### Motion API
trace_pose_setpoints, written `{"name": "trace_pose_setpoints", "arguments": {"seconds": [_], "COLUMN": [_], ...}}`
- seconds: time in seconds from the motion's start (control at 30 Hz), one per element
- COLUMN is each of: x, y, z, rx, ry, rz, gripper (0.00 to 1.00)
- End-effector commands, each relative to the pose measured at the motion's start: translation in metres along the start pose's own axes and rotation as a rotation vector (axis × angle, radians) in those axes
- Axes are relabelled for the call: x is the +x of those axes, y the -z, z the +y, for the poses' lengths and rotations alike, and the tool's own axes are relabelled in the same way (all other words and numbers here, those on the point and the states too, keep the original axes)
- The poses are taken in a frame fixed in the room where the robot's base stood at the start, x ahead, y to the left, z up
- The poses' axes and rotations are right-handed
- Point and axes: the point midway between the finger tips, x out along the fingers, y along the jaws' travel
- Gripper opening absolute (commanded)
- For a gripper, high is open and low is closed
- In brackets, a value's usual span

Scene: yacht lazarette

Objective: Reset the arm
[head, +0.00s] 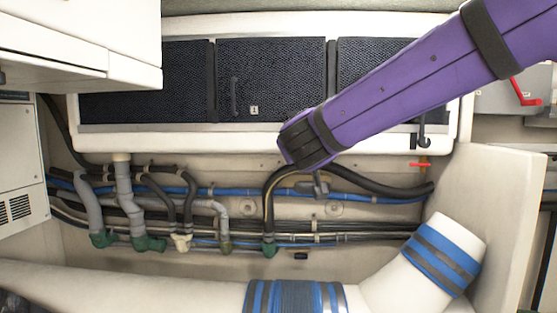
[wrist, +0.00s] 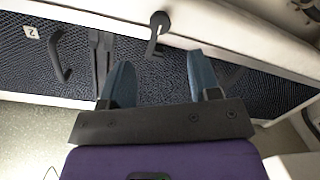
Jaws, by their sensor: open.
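In the wrist view my gripper (wrist: 160,65) has two blue fingers spread apart, with nothing between them. Beyond the fingers are a dark mesh locker front and a black hook (wrist: 157,32) on its pale edge. No contact shows between the fingers and the locker. In the head view a purple length with dark bands, which looks like part of my arm, slants from the upper right across the locker front (head: 270,75). I cannot make out the gripper fingers in the head view.
Grey and black hoses (head: 125,190) and blue lines run along the wall below the locker. A white cabinet (head: 80,45) juts in at upper left, and a pale panel (head: 495,225) stands at right. A red handle (head: 525,92) shows at far right.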

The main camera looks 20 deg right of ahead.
Motion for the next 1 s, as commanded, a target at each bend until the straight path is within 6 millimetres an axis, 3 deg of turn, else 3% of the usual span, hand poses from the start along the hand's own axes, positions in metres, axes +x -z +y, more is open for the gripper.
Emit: {"name": "trace_pose_setpoints", "arguments": {"seconds": [0.23, 0.37, 0.47, 0.57, 0.73, 1.0], "x": [-0.011, -0.034, -0.058, -0.083, -0.130, -0.200], "y": [0.003, -0.003, -0.018, -0.043, -0.101, -0.196], "z": [0.002, 0.001, -0.001, 0.001, 0.012, 0.050], "rx": [0.046, 0.106, 0.144, 0.173, 0.212, 0.265], "ry": [0.095, 0.261, 0.396, 0.508, 0.617, 0.550], "rz": [0.044, 0.061, 0.018, -0.074, -0.323, -0.764], "gripper": [0.57, 0.57, 0.57, 0.57, 0.57, 0.57]}}
